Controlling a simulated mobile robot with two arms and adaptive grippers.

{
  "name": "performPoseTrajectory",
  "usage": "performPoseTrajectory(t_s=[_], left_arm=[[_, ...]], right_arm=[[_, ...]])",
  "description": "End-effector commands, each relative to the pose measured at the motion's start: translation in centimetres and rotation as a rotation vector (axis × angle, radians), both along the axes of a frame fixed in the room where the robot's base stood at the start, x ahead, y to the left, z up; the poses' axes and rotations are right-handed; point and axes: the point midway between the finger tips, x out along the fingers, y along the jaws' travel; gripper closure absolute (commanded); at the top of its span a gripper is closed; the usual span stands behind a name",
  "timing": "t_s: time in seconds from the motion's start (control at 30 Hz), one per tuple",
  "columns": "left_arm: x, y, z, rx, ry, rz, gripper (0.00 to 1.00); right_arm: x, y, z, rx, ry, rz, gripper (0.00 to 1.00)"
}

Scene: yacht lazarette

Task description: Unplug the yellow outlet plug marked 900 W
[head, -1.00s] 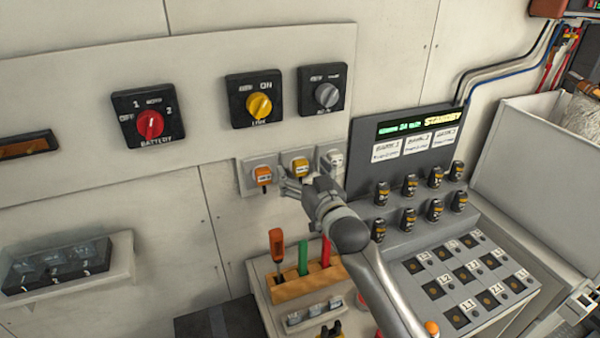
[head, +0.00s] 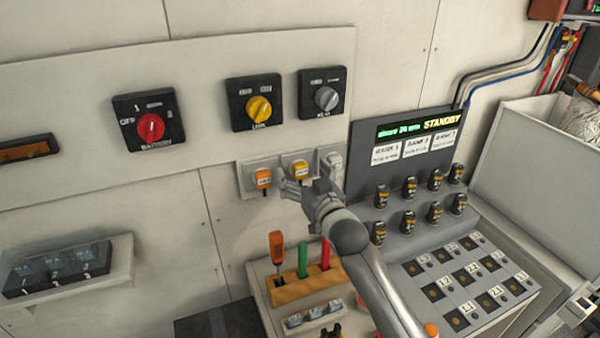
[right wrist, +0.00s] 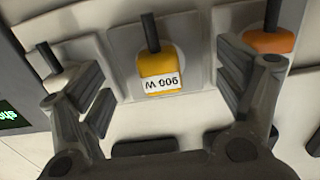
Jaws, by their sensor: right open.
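The yellow plug (head: 299,170) sits in the middle socket of a wall outlet strip (head: 277,165). In the right wrist view the yellow plug (right wrist: 158,72) carries a white label reading 900 W, upside down, and a dark cord. My right gripper (head: 291,188) is just below and in front of it. The fingers (right wrist: 165,95) are open, one on either side of the plug, with gaps between. An orange plug (head: 262,178) is in the left socket; it also shows in the right wrist view (right wrist: 268,41). A white plug (right wrist: 55,80) is partly hidden behind a finger.
Rotary switches, red (head: 150,127), yellow (head: 258,109) and grey (head: 327,98), are above the outlets. A tool holder (head: 305,282) stands below. A console with a STANDBY display (head: 442,123) and several black knobs is to the right.

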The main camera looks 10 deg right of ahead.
Motion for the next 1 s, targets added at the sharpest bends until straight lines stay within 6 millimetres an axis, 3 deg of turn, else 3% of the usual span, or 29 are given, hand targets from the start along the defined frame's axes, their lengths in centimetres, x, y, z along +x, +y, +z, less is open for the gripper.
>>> performPoseTrajectory(t_s=[0.8,1.0], left_arm=[[-0.4,-0.13,0.32,-0.002,0.007,0.0,0.6],[-0.41,-0.13,0.32,-0.001,0.006,0.001,0.6]], right_arm=[[-0.02,0.03,-0.03,0.0,0.0,0.0,0.12],[-0.02,0.03,-0.04,0.0,0.0,0.0,0.35]])
